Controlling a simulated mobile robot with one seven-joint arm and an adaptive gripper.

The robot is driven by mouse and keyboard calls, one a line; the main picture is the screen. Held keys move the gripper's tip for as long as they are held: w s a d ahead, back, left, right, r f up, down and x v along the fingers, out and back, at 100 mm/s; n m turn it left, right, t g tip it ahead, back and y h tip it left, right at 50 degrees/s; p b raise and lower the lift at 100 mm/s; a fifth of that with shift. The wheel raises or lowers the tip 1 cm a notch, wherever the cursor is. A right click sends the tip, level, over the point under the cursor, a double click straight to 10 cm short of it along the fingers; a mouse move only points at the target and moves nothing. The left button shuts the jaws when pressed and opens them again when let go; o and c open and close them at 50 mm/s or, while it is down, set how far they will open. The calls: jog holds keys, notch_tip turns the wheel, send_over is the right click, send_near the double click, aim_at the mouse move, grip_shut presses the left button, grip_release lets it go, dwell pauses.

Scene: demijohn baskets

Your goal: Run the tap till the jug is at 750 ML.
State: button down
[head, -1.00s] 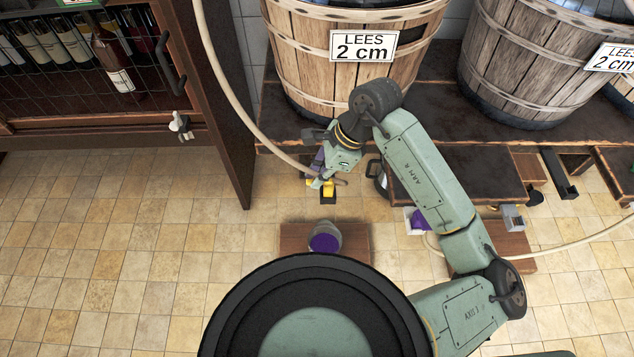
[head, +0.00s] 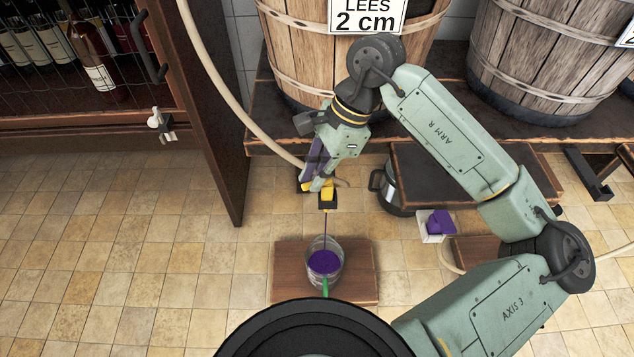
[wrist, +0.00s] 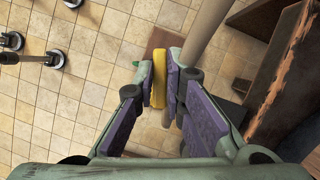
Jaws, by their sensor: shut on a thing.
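The jug (head: 323,264) is clear with a green handle and stands on a low wooden board in the head view. Purple liquid is in it; its level marks are too small to read. A thin dark purple stream falls into it from the tap (head: 328,199), a yellow and black fitting above the jug. My gripper (head: 317,184) is at the tap, above and behind the jug. In the wrist view its purple-padded fingers are shut on the yellow tap part (wrist: 158,78).
A pale hose (head: 222,90) runs down to the tap. A barrel (head: 290,70) labelled LEES 2 cm stands on a dark bench behind. A dark pot (head: 388,192) and a white box with purple in it (head: 436,235) are at right. The wooden board (head: 290,285) has bare room around the jug.

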jog(key=shift+s+a+n+b, duration=0.15)
jog(key=shift+n+b, duration=0.15)
jog(key=shift+n, duration=0.2)
jog(key=shift+r, duration=0.1)
jog(key=c, duration=1.6)
grip_release()
jog(key=shift+c, duration=0.2)
jog(key=v, duration=1.2)
